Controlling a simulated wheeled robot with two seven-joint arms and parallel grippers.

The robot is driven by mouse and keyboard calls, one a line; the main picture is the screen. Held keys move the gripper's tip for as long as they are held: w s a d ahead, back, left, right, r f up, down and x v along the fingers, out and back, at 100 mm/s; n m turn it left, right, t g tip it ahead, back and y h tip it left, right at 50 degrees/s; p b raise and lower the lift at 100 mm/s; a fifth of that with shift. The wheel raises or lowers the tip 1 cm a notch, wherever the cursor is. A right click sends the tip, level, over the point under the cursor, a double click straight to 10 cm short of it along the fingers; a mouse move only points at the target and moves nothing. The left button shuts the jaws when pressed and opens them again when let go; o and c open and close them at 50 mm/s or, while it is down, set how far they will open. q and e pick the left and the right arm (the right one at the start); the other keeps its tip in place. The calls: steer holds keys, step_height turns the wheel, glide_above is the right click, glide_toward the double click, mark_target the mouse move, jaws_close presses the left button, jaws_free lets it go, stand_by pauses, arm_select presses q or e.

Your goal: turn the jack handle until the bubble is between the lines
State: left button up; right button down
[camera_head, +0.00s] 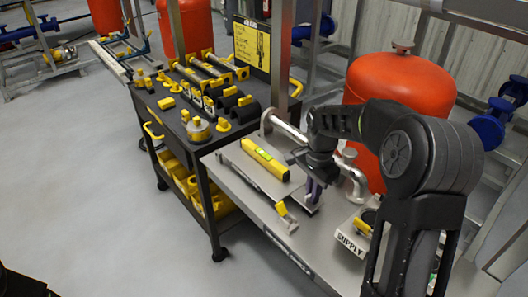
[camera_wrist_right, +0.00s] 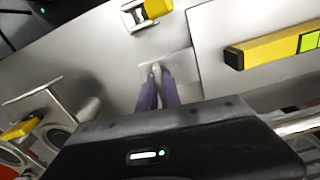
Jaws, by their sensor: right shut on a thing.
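A yellow spirit level (camera_head: 265,160) with a green vial lies on the grey skid plate, left of my right gripper. One end of the level shows at the right of the right wrist view (camera_wrist_right: 280,50). The bubble and its lines are too small to tell apart. My right gripper (camera_head: 313,197) points down beside the level, its purple fingers shut on the jack handle. Only a small pale metal tip of the jack handle (camera_wrist_right: 156,67) shows between the fingertips in the right wrist view. The gripper hides the rest of the jack. My left gripper is not in view.
A yellow-tipped metal bracket (camera_head: 287,220) stands near the skid's front edge. A "SUPPLY" block (camera_head: 352,238) and bent silver pipe (camera_head: 354,178) are close to my right arm. An orange tank (camera_head: 385,80) rises behind. A black tool cart (camera_head: 207,170) stands left, with open floor beyond.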

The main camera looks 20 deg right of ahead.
steer(key=shift+a+f+m, duration=0.1)
steer(key=shift+f+m, duration=0.05)
steer(key=shift+m, duration=0.45)
steer(key=shift+s, duration=0.1)
steer(key=shift+m+p, duration=0.3)
steer(key=shift+m, duration=0.1)
steer(key=c, duration=2)
jaws_free()
steer(key=o, duration=0.5)
steer(key=shift+c, duration=0.2)
